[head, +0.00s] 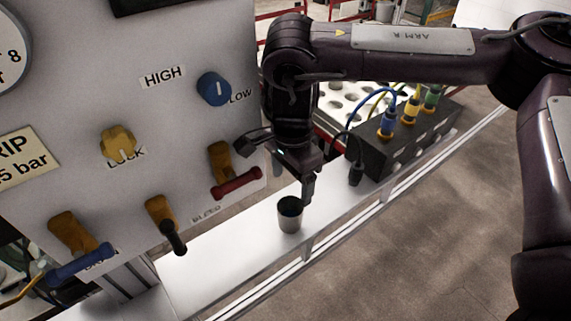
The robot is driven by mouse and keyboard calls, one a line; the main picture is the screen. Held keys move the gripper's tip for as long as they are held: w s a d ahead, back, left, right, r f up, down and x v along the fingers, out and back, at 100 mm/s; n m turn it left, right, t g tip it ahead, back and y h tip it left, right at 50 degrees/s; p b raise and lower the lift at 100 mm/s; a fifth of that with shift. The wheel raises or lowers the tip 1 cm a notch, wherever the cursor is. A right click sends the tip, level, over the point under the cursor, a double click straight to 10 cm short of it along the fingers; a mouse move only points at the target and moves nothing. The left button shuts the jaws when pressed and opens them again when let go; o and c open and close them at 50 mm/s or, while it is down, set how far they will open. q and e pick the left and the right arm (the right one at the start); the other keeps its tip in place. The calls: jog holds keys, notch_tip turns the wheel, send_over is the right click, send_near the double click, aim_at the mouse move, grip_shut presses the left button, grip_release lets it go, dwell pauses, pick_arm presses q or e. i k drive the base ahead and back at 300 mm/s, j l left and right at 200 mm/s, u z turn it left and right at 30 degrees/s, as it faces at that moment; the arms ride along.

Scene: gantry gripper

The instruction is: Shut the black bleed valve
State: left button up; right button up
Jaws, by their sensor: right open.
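The black bleed valve is on the grey panel, low and near its middle, left of the BLEED label. Its black handle (173,238) points down and slightly right, roughly in line with its brass body (159,209). My right gripper (275,170) is open and empty, with its fingers apart beside the panel's right edge. It is up and to the right of the black handle, close to the red-handled valve, and touches neither as far as I can tell. My left gripper is not in view.
A red-handled valve (237,183) and a blue-handled valve (80,264) flank the black one, their handles crosswise. Above are a yellow knob (118,145) and a blue knob (214,89). A metal cup (290,215) and a black connector box (405,140) stand on the white bench.

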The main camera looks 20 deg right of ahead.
aim_at(167, 227)
jog(key=k+l, duration=0.1)
jog(key=l, duration=0.25)
jog(key=k+l, duration=0.1)
jog(key=l, duration=0.25)
jog(key=k+l, duration=0.1)
jog(key=l, duration=0.25)
jog(key=k+l, duration=0.1)
jog(key=l, duration=0.2)
